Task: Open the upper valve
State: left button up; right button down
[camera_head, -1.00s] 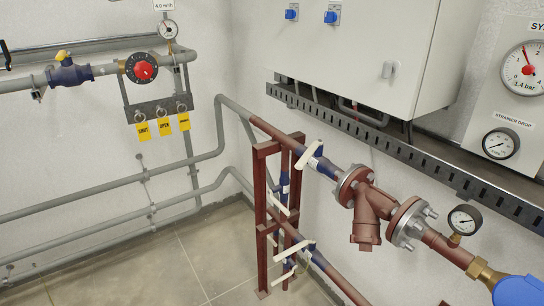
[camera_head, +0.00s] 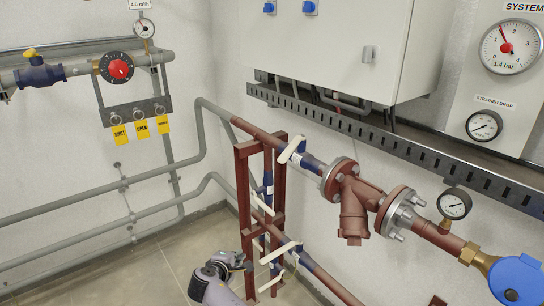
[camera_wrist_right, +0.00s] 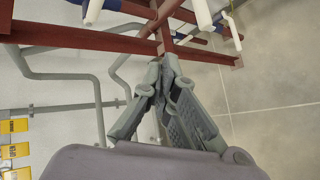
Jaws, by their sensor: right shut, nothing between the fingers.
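The upper valve (camera_head: 311,163) is a blue body on the upper red-brown pipe, with a cream lever handle (camera_head: 289,150) slanting across the pipe. A lower valve has a similar cream handle (camera_head: 281,252) on the lower pipe. Smaller cream handles sit on the blue fittings between them. My right gripper (camera_head: 243,261) is low in front of the red frame, well below the upper valve and left of the lower handle. In the right wrist view the fingers (camera_wrist_right: 162,66) are shut and empty, pointing at the red frame. My left gripper is not in view.
The red steel frame (camera_head: 245,205) stands around the valve piping. A flanged strainer (camera_head: 354,208) and a gauge (camera_head: 454,204) are to the right. Yellow tags (camera_head: 141,130) hang on the left wall. A cable tray (camera_head: 400,147) runs under the white cabinet (camera_head: 345,45).

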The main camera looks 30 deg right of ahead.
aim_at(293, 147)
notch_tip(293, 147, up, 33)
jog(key=w+d+m+g+h+b, duration=0.1)
jog(key=d+m+g+h+b, duration=0.15)
jog(key=m+h, duration=0.45)
jog(key=d+n+p, duration=0.1)
jog(key=d+p, duration=0.4)
jog(key=d, duration=0.6)
jog(key=shift+w+d+t+h, duration=0.3)
jog(key=shift+d+t+h, duration=0.05)
jog(key=shift+t+h, duration=0.1)
jog(key=shift+s+n, duration=0.1)
jog(key=shift+n, duration=0.2)
